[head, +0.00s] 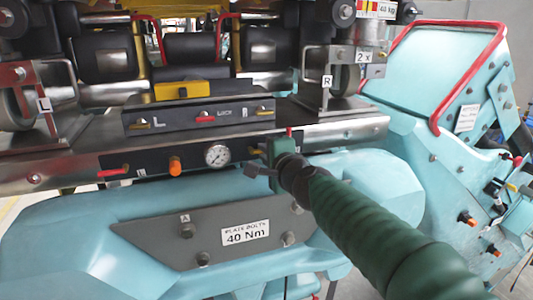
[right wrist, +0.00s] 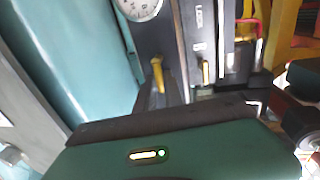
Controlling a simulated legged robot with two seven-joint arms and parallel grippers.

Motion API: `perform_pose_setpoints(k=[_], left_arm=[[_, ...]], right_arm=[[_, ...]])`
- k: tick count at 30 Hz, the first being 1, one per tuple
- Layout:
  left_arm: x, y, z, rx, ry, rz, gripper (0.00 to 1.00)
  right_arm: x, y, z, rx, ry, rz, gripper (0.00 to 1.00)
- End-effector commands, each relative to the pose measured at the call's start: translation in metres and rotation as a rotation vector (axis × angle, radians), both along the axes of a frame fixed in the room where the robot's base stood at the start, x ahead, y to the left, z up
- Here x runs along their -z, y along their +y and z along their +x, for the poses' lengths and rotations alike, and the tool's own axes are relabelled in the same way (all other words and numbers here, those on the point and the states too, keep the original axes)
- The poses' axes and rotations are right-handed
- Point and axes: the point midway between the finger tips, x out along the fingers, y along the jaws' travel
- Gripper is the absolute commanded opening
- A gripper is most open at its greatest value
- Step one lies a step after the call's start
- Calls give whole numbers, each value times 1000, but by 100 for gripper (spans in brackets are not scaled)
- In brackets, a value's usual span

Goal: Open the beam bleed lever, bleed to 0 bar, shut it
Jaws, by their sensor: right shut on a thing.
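The beam (head: 330,136) carries a round white pressure gauge (head: 217,155) on its dark front strip; the needle is too small to read. The gauge also shows, cut off, in the right wrist view (right wrist: 138,8). A yellow lever (right wrist: 157,74) sits just beyond the gauge and runs down to the edge of my right gripper (right wrist: 170,112). In the head view my right gripper (head: 264,168) is at the strip, right of the gauge, shut on what appears to be this bleed lever. The jaws hide most of the grip. My left gripper is not in view.
A red lever (head: 113,172) and an orange knob (head: 175,166) are on the strip left of the gauge. A grey panel with small levers (head: 200,117) stands above. A grey plate marked 40 Nm (head: 160,240) is below. A turquoise housing with red rail (head: 415,85) stands at right.

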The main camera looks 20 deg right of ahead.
Motion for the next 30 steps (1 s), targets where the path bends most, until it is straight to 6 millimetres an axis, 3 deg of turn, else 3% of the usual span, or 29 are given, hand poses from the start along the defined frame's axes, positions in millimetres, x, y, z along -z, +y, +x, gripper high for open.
perform_pose_setpoints(k=[14, 30], left_arm=[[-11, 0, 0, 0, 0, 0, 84], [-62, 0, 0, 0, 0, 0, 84]], right_arm=[[-6, -7, 0, 14, -2, -103, 0], [-24, 2, -1, 11, -22, -572, 0]])
